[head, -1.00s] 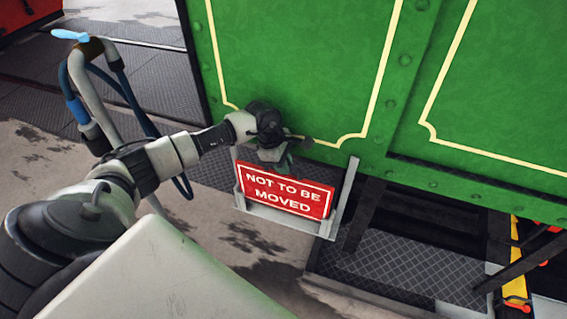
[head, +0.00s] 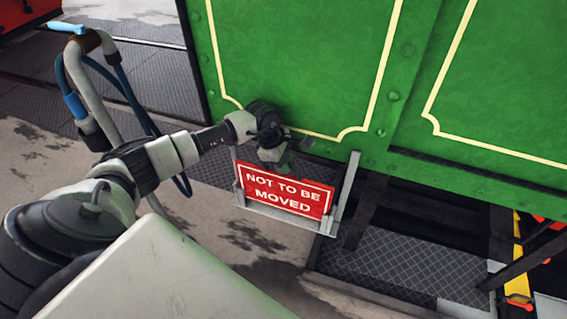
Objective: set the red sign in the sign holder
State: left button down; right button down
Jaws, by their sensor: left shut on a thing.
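The red sign (head: 287,190), lettered "NOT TO BE MOVED" in white, stands upright between the side rails of the grey sign holder (head: 345,192). Its lower edge is at the holder's bottom bar, and a small tilt or gap there is too fine to tell. My left gripper (head: 277,164) is shut on the sign's top edge, left of its middle. The fingertips are partly hidden by the gripper's own body. The holder hangs at the lower edge of the green tram panel. My right gripper is not in view.
The green tram side (head: 300,65) stands close behind the gripper. A standpipe with a blue handle and hoses (head: 90,90) is at the left, near my left arm. A dark tread-plate step (head: 400,262) lies to the lower right of the holder.

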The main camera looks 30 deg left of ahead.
pick_arm(q)
jog(key=shift+f+b, duration=0.3)
jog(key=shift+f, duration=0.1)
jog(key=shift+f+b, duration=1.1)
jog(key=shift+f, duration=0.1)
jog(key=c, duration=1.1)
grip_release()
jog(key=shift+o, duration=0.2)
jog(key=v, duration=1.1)
jog(key=shift+f, duration=0.1)
